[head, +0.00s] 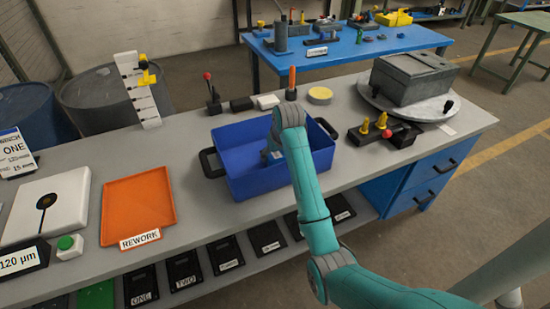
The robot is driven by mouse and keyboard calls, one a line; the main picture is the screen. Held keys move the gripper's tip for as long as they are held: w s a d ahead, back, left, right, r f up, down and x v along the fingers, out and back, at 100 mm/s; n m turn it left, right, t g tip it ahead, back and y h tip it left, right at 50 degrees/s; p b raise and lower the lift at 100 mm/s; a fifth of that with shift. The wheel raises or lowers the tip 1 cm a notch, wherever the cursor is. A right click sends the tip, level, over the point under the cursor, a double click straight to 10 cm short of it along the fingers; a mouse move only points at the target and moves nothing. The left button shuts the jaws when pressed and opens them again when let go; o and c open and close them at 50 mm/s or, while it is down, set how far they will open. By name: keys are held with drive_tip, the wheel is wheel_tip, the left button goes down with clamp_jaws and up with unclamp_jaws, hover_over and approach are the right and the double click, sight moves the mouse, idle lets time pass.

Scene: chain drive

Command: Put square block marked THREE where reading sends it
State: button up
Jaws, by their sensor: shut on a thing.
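My gripper (268,156) is inside the blue bin (235,187), mostly hidden behind my teal arm. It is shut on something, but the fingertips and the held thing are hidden. I see no square block marked THREE. A display (22,260) at the far left reads 120 µm, beside a white plate (60,200) with a dark round spot. A card (14,155) there reads ONE and 15 mm. An orange tray (138,202) labelled REWORK looks empty. Below the bench front are black slots marked ONE (142,287) and TWO (184,270); other slot labels are too small to read.
A green button (67,244) sits near the display. A white stepped post (138,90) stands at the back left. A grey box (410,78) rests on a round turntable (372,98) at right, near a black fixture (372,133) with yellow pegs. A blue table (345,47) stands behind.

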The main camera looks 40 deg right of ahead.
drive_tip(key=shift+f, duration=1.05)
drive_tip(key=shift+f, duration=0.1)
drive_tip(key=o, duration=1.6)
drive_tip(key=shift+o, duration=0.2)
